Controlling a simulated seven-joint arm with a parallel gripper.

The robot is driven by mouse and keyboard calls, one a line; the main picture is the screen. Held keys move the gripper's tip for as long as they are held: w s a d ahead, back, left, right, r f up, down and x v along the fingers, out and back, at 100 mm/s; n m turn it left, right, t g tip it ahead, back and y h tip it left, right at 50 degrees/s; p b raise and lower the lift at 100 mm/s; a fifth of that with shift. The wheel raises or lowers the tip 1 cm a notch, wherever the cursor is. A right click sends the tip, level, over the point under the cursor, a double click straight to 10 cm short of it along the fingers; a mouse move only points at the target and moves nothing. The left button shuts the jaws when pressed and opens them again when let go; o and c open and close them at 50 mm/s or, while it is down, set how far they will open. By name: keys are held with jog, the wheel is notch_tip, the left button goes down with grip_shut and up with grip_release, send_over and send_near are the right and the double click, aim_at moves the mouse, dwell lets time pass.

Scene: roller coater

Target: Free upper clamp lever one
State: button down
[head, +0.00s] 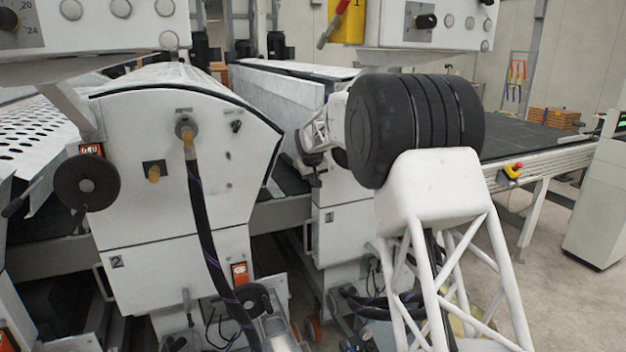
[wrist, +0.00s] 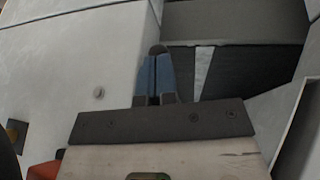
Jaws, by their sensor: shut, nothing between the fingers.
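My gripper (wrist: 158,55) points up the wrist view, its two blue, dark-tipped fingers closed together with nothing between them. It lies in front of a pale machine face and a dark gap. In the head view, my arm hides most of the unit labelled 1 (head: 329,217). A dark shape (head: 312,160) shows left of my arm, too small to tell whether it is a lever or part of my gripper. I cannot pick out upper clamp lever one in either view. No contact between the fingers and any lever is visible.
The unit labelled 2 (head: 125,215) stands at left, with a black handwheel (head: 87,182) and a hanging dark hose (head: 205,230). A conveyor (head: 525,142) with a red stop button (head: 518,166) runs at right. A small round knob (wrist: 99,93) is left of the fingers.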

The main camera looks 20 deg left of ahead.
jog(key=w+a+f+m+t+y, duration=0.1)
jog(key=w+a+f+t+y, duration=0.1)
jog(key=f+t+y, duration=0.2)
jog(key=w+a+f+m+t+y, duration=0.1)
jog(key=w+a+f+t+y, duration=0.1)
jog(key=f+t+y, duration=0.3)
jog(key=shift+f+t, duration=0.5)
jog(key=shift+t, duration=0.6)
dwell(0.9)
dwell(0.4)
jog(key=shift+s+d+f, duration=0.1)
jog(key=f+v, duration=0.1)
jog(key=v, duration=1.2)
jog(key=shift+s+d+f, duration=0.2)
dwell(0.6)
